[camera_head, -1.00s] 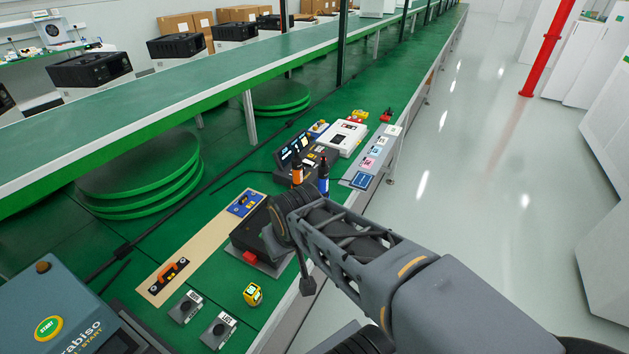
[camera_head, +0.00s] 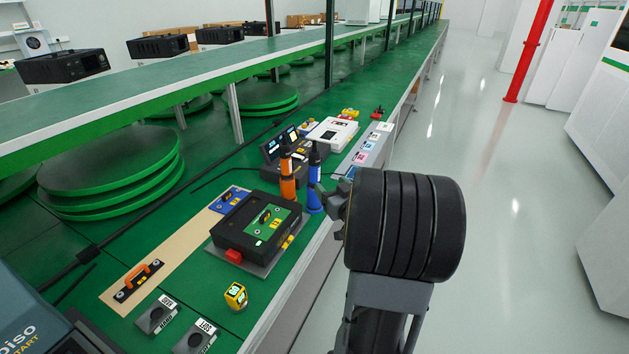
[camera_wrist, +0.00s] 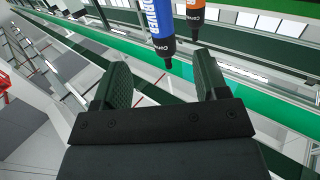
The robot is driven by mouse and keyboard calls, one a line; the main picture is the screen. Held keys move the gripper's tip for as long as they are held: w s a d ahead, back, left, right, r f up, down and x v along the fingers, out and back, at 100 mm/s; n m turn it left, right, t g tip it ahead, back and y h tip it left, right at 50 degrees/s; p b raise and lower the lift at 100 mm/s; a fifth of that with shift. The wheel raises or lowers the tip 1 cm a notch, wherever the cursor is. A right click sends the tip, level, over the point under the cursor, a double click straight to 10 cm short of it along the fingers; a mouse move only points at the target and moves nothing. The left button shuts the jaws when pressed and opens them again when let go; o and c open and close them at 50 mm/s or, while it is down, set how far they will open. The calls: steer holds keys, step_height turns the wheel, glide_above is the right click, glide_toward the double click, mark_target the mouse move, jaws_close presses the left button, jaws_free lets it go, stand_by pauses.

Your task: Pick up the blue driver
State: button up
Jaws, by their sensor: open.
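The blue driver (camera_head: 314,180) stands upright near the bench's right edge in the head view, with a dark upper part and a blue base. Most of the jaws are hidden there by my wrist.
An orange driver (camera_head: 287,178) stands close left of the blue one; it also shows in the wrist view (camera_wrist: 193,14). A dark device with a green panel (camera_head: 262,228) lies in front, a dark screen console (camera_head: 284,143) behind. Clear floor (camera_head: 480,150) lies right of the bench.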

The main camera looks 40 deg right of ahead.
mark_target(311, 164)
steer(key=w, duration=0.4)
steer(key=w+d, duration=0.1)
steer(key=w, duration=0.3)
steer(key=w+d, duration=0.1)
steer(key=w, duration=0.3)
steer(key=shift+w+d+r, duration=0.1)
steer(key=shift+w, duration=0.3)
jaws_close()
step_height(311, 164, up, 10)
steer(key=p, duration=0.2)
stand_by(0.6)
steer(key=shift+r, duration=0.1)
